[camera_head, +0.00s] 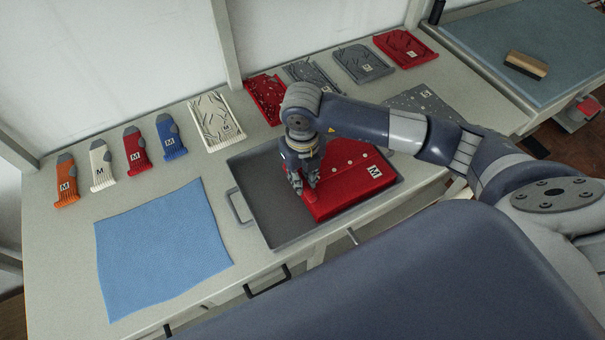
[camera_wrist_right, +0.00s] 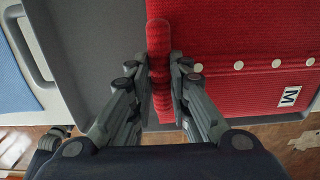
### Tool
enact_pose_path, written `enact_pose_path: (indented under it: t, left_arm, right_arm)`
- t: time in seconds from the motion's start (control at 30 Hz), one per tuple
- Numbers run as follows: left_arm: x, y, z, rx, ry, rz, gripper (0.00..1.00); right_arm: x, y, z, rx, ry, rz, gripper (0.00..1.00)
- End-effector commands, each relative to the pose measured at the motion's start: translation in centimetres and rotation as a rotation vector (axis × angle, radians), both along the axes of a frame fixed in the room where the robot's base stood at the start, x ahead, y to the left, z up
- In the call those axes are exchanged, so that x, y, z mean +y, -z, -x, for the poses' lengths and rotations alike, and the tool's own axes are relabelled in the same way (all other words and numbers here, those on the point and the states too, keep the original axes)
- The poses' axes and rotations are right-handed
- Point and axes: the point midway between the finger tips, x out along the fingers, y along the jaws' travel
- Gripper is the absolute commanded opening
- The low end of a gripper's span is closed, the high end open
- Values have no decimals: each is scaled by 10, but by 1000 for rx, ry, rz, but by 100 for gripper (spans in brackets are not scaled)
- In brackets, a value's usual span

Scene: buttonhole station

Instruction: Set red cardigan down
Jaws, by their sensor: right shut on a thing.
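The folded red cardigan (camera_head: 348,180) has a row of pale buttons and a white M label. It lies over the right part of a grey tray (camera_head: 270,208). My right gripper (camera_head: 304,190) points down at the cardigan's left edge. In the right wrist view the gripper (camera_wrist_right: 160,75) is shut on a rolled red strip at the edge of the cardigan (camera_wrist_right: 235,45), with a finger on each side. The buttons and label show to its right. I cannot tell whether the cardigan rests fully on the tray floor. My left gripper is not in view.
A blue cloth (camera_head: 160,248) lies left of the tray. Small rolled knits, such as an orange one (camera_head: 66,180), line the back left. My right arm crosses from the right. A brush (camera_head: 526,65) lies on a blue-grey mat.

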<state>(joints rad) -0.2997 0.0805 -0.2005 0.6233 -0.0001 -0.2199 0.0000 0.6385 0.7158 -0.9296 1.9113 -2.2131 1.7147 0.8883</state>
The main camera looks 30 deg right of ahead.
Motion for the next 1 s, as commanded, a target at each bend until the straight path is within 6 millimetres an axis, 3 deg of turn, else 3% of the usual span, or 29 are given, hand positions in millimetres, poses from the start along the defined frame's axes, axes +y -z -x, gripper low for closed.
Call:
enact_pose_path:
  t: [0.2,0.23,0.3,0.73,1.0]
  left_arm:
    - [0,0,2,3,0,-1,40]
    - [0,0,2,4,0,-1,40]
    - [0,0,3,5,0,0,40]
    - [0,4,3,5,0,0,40]
    - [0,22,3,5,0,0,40]
  right_arm:
    - [0,2,0,-1,-1,0,0]
    - [0,2,0,0,-1,-1,24]
    - [0,2,0,0,0,0,38]
    - [0,-5,-2,-4,0,-1,38]
    - [1,-56,-3,-9,-2,-1,38]
